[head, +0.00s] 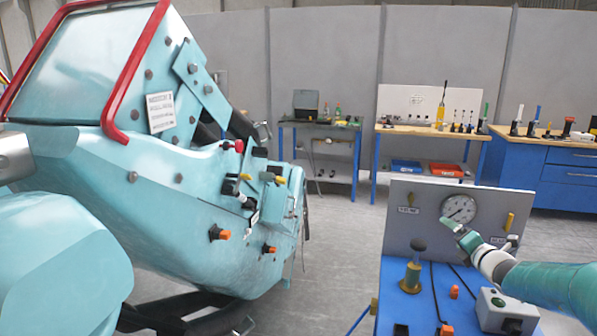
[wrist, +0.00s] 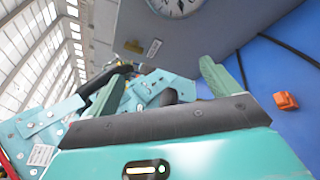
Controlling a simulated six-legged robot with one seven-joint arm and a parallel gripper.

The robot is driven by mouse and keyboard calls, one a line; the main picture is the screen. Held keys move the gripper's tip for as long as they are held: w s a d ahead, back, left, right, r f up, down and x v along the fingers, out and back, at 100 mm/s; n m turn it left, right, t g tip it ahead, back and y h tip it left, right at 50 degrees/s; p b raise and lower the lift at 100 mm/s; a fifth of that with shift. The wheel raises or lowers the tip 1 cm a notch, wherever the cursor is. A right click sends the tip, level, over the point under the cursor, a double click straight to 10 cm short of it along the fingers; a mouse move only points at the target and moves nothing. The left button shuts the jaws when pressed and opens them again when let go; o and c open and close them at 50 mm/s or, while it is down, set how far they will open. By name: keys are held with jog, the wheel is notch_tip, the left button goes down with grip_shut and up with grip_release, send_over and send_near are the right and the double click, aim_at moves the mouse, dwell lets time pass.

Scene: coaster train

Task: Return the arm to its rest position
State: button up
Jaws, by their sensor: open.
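My arm (head: 550,284) reaches in from the right edge of the head view, over the blue test bench (head: 392,290). My gripper (head: 452,226) is in front of the grey gauge panel (head: 414,240), just below the round pressure gauge (head: 458,209). In the wrist view my gripper (wrist: 160,82) has its two green fingers spread apart. Nothing shows held between them. The gauge (wrist: 174,6) is cut off at the top of the wrist view. I cannot tell whether a fingertip touches the panel.
A teal coaster car (head: 170,195) with a red bar fills the left. A dark gold-based plunger (head: 412,270), an orange block (head: 454,292) and a grey green-button box (head: 505,312) are on the blue bench near my arm. Open floor (head: 335,235) lies between car and bench.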

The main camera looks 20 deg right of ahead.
jog(key=w+a+n+g+y, duration=0.25)
jog(key=a+n, duration=0.55)
jog(key=a, duration=0.4)
jog(key=w+a+n+g+y, duration=0.1)
jog(key=a+n+y, duration=0.3)
jog(key=a+n, duration=0.5)
jog(key=s+a+n+g, duration=0.2)
jog(key=s+a+n, duration=0.15)
jog(key=a, duration=0.45)
jog(key=s+a+n+g, duration=0.2)
jog(key=a+n, duration=0.3)
jog(key=a, duration=0.3)
jog(key=s+a+r+n+g+h, duration=0.1)
jog(key=s+a+n+g, duration=0.2)
jog(key=s+a+n, duration=0.8)
jog(key=s+d+n+h, duration=0.1)
jog(key=s+n+h, duration=0.1)
jog(key=s+n, duration=1)
jog(key=shift+s+d+h, duration=0.25)
jog(key=shift+s+h, duration=0.1)
jog(key=shift+s, duration=0.15)
jog(key=shift+c, duration=0.5)
